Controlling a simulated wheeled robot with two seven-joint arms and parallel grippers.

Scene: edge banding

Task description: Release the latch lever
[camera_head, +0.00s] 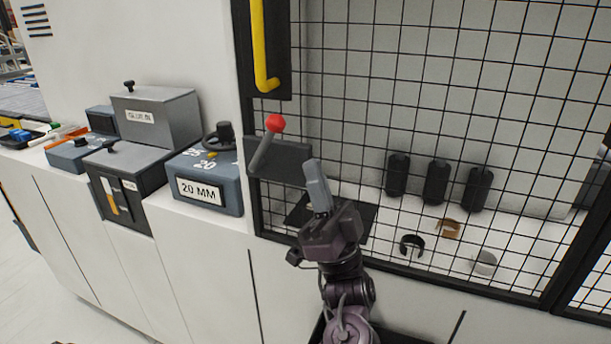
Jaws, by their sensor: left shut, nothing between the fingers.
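The latch lever (262,152) is a short grey rod with a red ball knob (275,124) at its upper end. It tilts up to the right from a dark latch plate (290,160) on the frame of the mesh door. My left gripper (316,180) comes up from the bottom of the picture. Its grey fingers are shut together and empty, pointing up. They show to the right of the lever and below the knob, over the plate's right end. A gap in the picture separates them from the lever. Whether they touch the plate, I cannot tell. My right gripper is not in view.
A black mesh door (440,100) has a yellow handle (261,50). At left stand a 20 MM dial box (208,190), a glue bin (160,118) and a tray (25,135).

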